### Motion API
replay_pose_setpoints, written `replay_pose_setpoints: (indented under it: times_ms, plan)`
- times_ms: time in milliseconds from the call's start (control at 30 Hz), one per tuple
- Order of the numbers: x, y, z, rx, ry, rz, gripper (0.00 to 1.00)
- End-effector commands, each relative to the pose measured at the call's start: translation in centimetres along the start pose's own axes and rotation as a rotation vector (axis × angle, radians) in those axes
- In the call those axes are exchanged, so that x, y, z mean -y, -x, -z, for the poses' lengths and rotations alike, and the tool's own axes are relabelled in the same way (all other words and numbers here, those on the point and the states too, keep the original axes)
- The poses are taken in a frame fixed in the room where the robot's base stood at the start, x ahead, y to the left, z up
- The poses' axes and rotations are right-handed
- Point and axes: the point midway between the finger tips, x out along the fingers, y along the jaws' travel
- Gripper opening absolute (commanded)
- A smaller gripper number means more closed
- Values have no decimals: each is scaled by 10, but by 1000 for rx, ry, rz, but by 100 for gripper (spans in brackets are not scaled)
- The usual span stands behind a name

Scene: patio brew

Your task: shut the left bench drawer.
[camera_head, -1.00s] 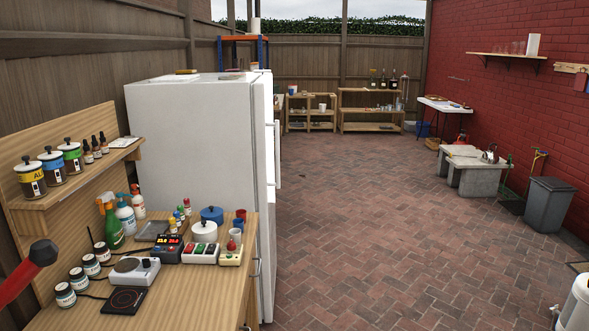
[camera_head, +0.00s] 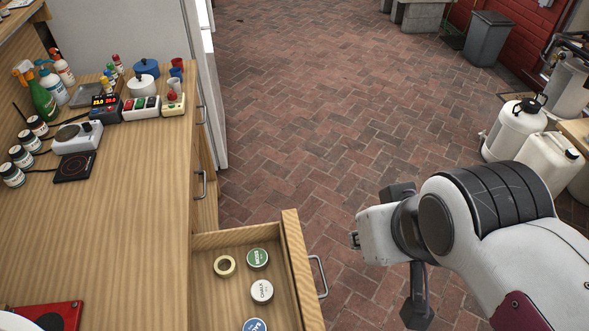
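The left bench drawer (camera_head: 291,270) stands pulled out from the near end of the wooden bench. Its metal handle (camera_head: 319,277) is on the outer front, facing right. Inside lie a roll of tape (camera_head: 224,266), a green-lidded round tin (camera_head: 257,258), a pale tin marked chalk (camera_head: 262,291) and a blue-lidded tin (camera_head: 255,325). My gripper (camera_head: 392,243) is to the right of the drawer handle in the picture, over the brick floor and apart from the drawer. Its fingers are not clear enough to tell their opening, and I see nothing held.
The bench top (camera_head: 145,235) carries bottles, jars, a hotplate (camera_head: 75,168) and switch boxes toward the back. Another bench handle (camera_head: 201,184) is beyond the open drawer. A white tank (camera_head: 514,128) and a white jerrycan (camera_head: 550,160) stand at right. Brick floor between is clear.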

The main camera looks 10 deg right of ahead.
Motion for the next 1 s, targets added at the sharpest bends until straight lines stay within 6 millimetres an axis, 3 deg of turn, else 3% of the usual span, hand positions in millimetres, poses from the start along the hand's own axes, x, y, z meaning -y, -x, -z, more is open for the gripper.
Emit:
replay_pose_setpoints:
  times_ms: [267,1000]
  plan:
    - [-6,-12,-3,54,-23,-11,0]
    - [-24,-82,8,338,-192,-7,0]
